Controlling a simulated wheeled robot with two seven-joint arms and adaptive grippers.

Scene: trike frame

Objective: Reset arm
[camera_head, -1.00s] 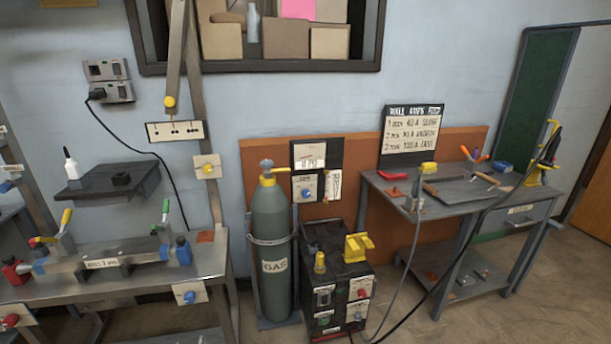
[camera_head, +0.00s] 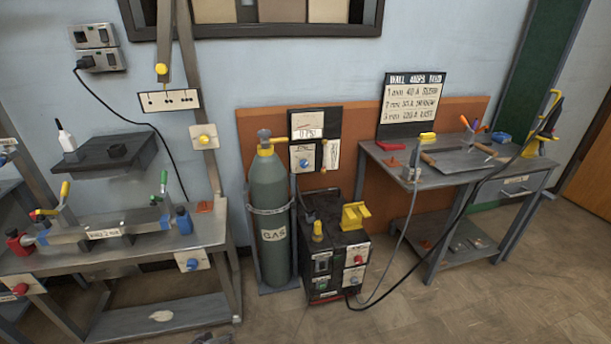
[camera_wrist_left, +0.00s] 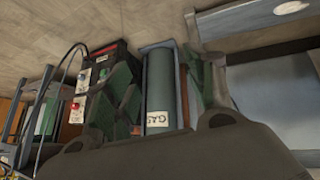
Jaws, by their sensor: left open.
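My left gripper (camera_wrist_left: 157,65) shows in the left wrist view, its two dark fingers spread apart with nothing held between them. Beyond the gap stands the grey-green gas cylinder (camera_wrist_left: 158,90), seen at a tilt and apart from the fingers. In the head view the same cylinder (camera_head: 270,215) stands upright in its holder in the middle. A small dark shape (camera_head: 212,339) pokes in at the bottom edge of the head view; I cannot tell if it is part of my left arm. My right gripper is in neither view.
A workbench with clamps (camera_head: 110,262) stands at the left. A black welding unit (camera_head: 335,262) with cables stands right of the cylinder. A tool table (camera_head: 455,168) is at the right, under a sign board (camera_head: 411,103). The floor (camera_head: 400,320) in front is clear.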

